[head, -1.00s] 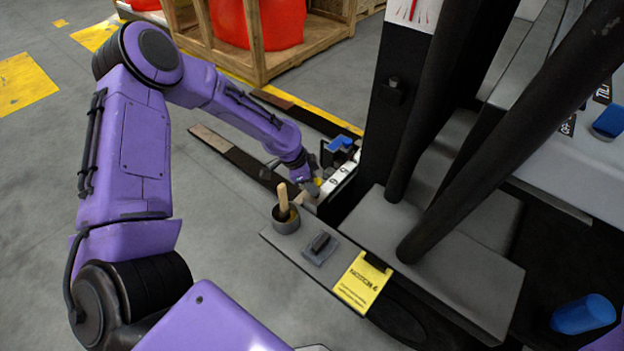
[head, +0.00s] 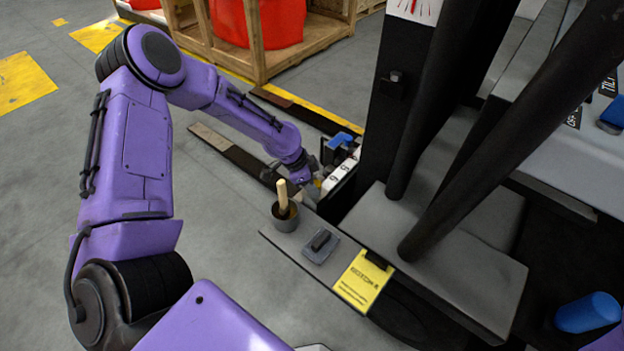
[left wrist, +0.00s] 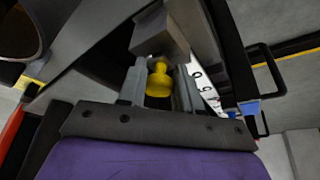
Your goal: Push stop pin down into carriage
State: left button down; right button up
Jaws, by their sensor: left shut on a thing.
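The stop pin is a yellow knob (left wrist: 160,78) in the left wrist view, between the two grey fingers of my left gripper (left wrist: 160,85). The gripper is shut on it. The pin's upper end meets a grey block (left wrist: 158,35), which I take to be part of the carriage; how deep it sits there cannot be told. In the head view my left gripper (head: 312,187) is small and partly hidden at the carriage, beside a white numbered plate (head: 345,172). The pin cannot be made out in the head view. My right gripper is not in view.
A grey ledge (head: 290,240) near the gripper holds a cup (head: 286,217) with a wooden handle, a small grey block (head: 320,246) and a yellow card (head: 363,283). Dark posts (head: 500,140) stand to the right. Open floor lies left.

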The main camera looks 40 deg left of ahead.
pick_arm(q)
jog(key=shift+f, duration=0.45)
jog(key=c, duration=0.7)
grip_release()
jog(key=p+v, duration=0.2)
jog(key=v, duration=0.8)
jog(key=shift+s+r, duration=0.15)
jog(key=shift+r, duration=0.1)
